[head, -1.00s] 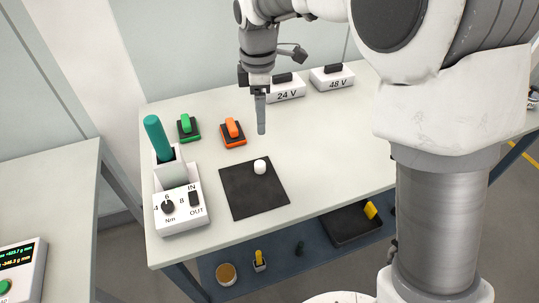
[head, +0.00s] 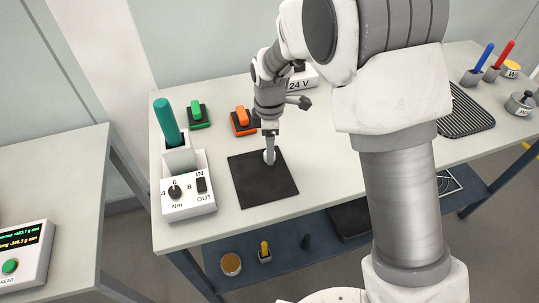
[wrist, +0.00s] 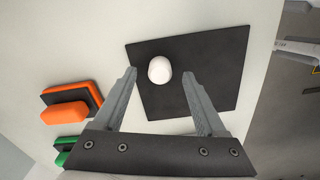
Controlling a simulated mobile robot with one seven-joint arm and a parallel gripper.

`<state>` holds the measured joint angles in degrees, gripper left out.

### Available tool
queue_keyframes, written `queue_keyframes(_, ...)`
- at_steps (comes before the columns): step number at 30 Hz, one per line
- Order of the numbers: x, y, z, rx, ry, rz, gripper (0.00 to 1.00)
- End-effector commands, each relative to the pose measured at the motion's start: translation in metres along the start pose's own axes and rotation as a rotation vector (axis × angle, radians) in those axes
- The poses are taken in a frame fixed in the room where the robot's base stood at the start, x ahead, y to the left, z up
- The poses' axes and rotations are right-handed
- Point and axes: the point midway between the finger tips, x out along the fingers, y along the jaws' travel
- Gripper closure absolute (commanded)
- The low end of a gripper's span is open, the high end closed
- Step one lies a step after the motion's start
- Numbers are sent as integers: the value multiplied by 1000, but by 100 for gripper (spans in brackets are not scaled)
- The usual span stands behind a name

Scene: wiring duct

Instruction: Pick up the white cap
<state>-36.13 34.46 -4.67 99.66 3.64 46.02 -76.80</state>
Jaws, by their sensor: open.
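The white cap (wrist: 160,69) stands on the black square mat (wrist: 215,85) in the wrist view. My gripper (wrist: 159,75) is open, with one finger to each side of the cap and the cap near the fingertips. The fingers do not visibly touch it. In the head view my gripper (head: 269,158) points down over the upper part of the mat (head: 262,187). There the fingers mostly hide the cap. I cannot tell how far the fingertips are above the mat.
Orange (head: 242,118) and green (head: 197,112) switches stand behind the mat. A white box with dials (head: 188,192) and a teal-handled tool (head: 167,121) stand to the left. A 24 V box (head: 303,80) stands at the back. The table right of the mat (head: 325,155) is clear.

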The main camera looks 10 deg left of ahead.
Motion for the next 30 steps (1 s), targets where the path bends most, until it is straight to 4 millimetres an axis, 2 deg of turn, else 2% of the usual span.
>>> queue_keyframes(1, 9, -1, 0, 0, -1, -3, 26)
queue_keyframes(4, 19, -1, 0, 0, 0, -2, 26)
queue_keyframes(12, 21, 0, 0, 0, 1, 0, 26)
queue_keyframes(14, 21, 0, 0, 0, 1, 0, 35)
queue_keyframes(24, 21, 0, 0, 0, 1, 0, 96)
queue_keyframes(25, 21, 0, 0, 0, 1, 0, 100)
queue_keyframes(30, 21, 0, 0, 0, 1, 0, 100)
